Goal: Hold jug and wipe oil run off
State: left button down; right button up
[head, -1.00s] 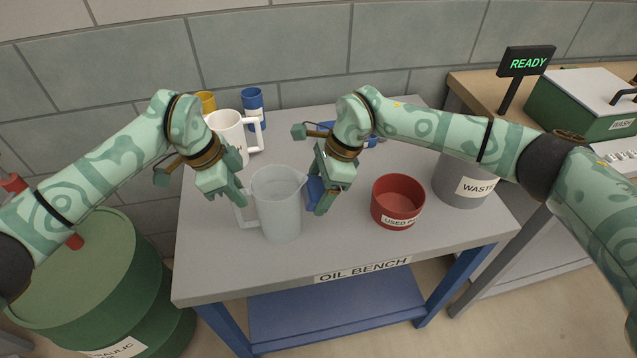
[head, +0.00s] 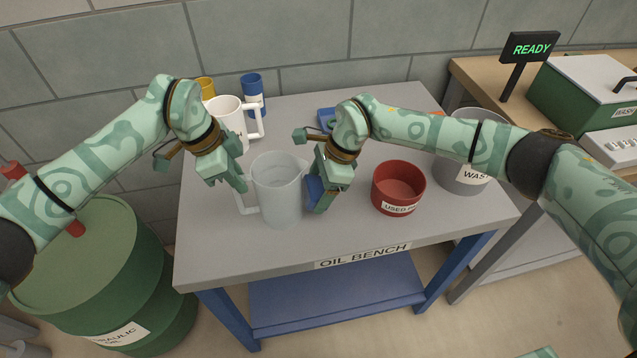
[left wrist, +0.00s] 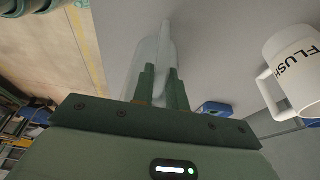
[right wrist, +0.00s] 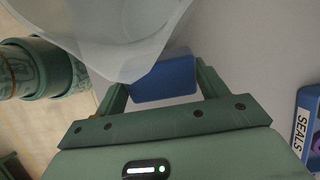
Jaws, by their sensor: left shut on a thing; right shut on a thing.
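The translucent jug (head: 279,195) stands upright on the oil bench, its spout toward the right. My left gripper (head: 241,186) is shut on the jug's handle (head: 246,206); the left wrist view shows both fingers around the handle, with the jug (left wrist: 150,62) beyond. My right gripper (head: 318,205) is shut on a blue pad (right wrist: 165,80), low beside the jug's spout side. The blue pad also shows in the head view (head: 314,188). In the right wrist view the jug's spout (right wrist: 130,70) overlaps the pad; I cannot tell whether they touch. No oil run is discernible.
A red used-pad bowl (head: 398,186) and a grey waste bin (head: 462,172) stand to the right. A white FLUSH jug (head: 230,116), a blue cup (head: 252,92) and a yellow cup (head: 206,88) stand behind. A blue SEALS tray (right wrist: 307,120) lies behind the right gripper. The bench's front strip is clear.

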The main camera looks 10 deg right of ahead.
jog(key=shift+r, duration=3.15)
jog(key=shift+f, duration=3.15)
jog(key=shift+r, duration=3.2)
jog(key=shift+d, duration=0.1)
jog(key=d+r, duration=0.1)
jog(key=d, duration=0.1)
jog(key=d+r, duration=0.2)
notch_tip(320, 180, up, 9)
jog(key=shift+r, duration=0.15)
